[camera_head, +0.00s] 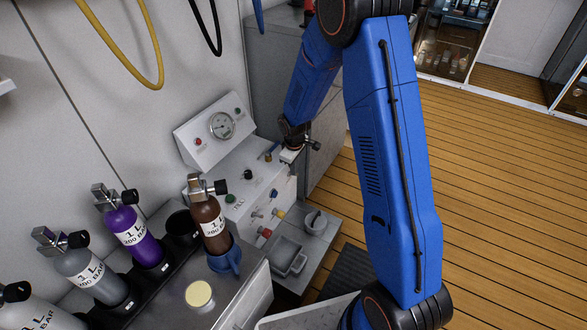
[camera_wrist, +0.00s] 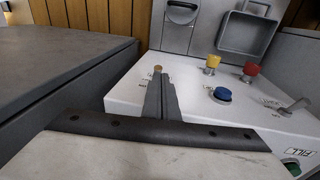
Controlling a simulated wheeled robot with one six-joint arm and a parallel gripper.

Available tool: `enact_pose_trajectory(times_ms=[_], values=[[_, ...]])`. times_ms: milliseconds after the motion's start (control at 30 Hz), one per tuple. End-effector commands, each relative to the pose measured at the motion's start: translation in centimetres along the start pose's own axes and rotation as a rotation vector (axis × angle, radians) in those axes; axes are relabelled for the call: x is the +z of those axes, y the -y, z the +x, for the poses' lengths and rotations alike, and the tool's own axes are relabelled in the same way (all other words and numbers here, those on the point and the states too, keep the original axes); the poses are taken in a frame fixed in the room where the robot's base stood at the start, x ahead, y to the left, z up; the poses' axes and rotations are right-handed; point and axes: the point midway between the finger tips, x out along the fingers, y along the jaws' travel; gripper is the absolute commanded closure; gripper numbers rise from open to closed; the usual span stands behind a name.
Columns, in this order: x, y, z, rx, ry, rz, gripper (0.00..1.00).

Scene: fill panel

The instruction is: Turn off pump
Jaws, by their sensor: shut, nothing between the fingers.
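The white fill panel (camera_head: 240,180) stands against the wall. Its upright back part holds a round gauge (camera_head: 221,126), a red button (camera_head: 198,141) and a green button (camera_head: 237,110). Its sloping face carries several knobs and a metal toggle lever (camera_wrist: 296,105). I cannot tell which control is the pump's. My gripper (camera_head: 290,156) is shut and empty at the panel's right edge. In the wrist view its fingertips (camera_wrist: 159,78) are over the panel's edge, beside a small brass-coloured tip (camera_wrist: 158,68). I cannot tell if they touch it.
A blue knob (camera_wrist: 221,94), yellow knob (camera_wrist: 213,62) and red knob (camera_wrist: 251,69) stand near the fingers. Several labelled bottles, including a brown one (camera_head: 209,222) and a purple one (camera_head: 133,236), stand at the lower left. A grey cabinet (camera_head: 272,65) is behind. Wooden floor at right is free.

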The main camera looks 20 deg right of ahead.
Motion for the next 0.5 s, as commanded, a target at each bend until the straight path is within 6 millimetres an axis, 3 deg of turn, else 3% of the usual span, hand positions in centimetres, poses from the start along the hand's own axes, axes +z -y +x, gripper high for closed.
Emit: enact_pose_trajectory(times_ms=[500], values=[[0.53, 0.05, 0.22, 0.000, 0.000, 0.000, 1.00]])
